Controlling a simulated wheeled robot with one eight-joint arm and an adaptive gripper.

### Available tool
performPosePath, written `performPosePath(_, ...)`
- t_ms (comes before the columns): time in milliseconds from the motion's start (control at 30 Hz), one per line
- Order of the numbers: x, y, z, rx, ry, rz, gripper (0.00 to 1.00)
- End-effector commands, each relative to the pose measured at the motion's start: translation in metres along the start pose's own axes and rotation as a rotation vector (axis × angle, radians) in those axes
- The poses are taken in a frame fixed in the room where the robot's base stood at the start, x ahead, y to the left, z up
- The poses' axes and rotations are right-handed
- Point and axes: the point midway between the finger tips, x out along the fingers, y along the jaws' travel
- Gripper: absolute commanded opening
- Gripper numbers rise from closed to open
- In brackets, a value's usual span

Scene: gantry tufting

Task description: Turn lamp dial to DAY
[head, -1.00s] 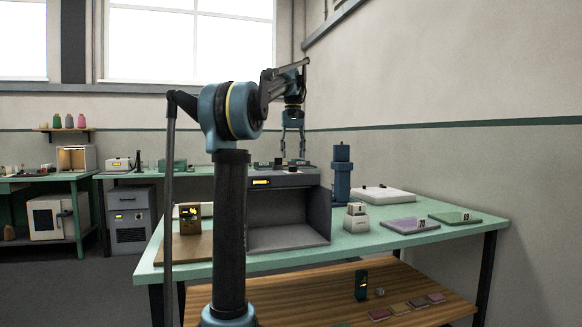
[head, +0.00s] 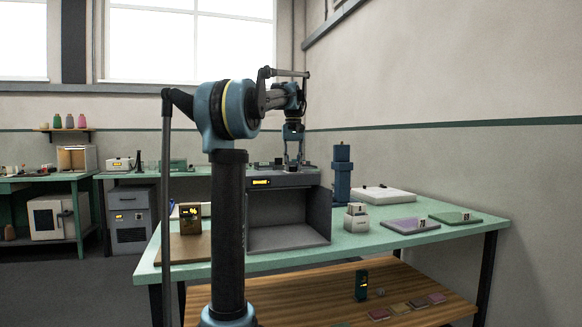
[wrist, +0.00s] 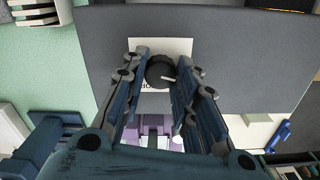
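The lamp dial (wrist: 159,69) is a round black knob with a short pale pointer mark toward its lower right. It sits on a white label plate (wrist: 165,45) on the grey top of the lamp cabinet. Some label lettering shows beside the knob but is mostly hidden. My gripper (wrist: 164,55) has its fingers apart, one on each side of the knob; I see no clear grip on it. In the head view my gripper (head: 294,161) points down over the top of the grey cabinet (head: 325,205), which has a lit amber display on its front.
The cabinet stands on a green table (head: 370,245). A blue column device (head: 342,172) stands right of it, with a white box (head: 385,195) and a small pale container (head: 356,217) nearby. A small brown display unit (head: 190,218) stands left.

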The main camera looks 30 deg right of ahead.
Motion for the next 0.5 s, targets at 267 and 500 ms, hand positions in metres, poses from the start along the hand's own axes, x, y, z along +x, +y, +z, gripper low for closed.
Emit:
performPosePath(267, -0.0001, -0.0008, -0.0002, 0.012, 0.0, -0.002, 0.04)
performPosePath(500, -0.0002, -0.0009, -0.0003, 0.107, 0.001, -0.003, 0.04)
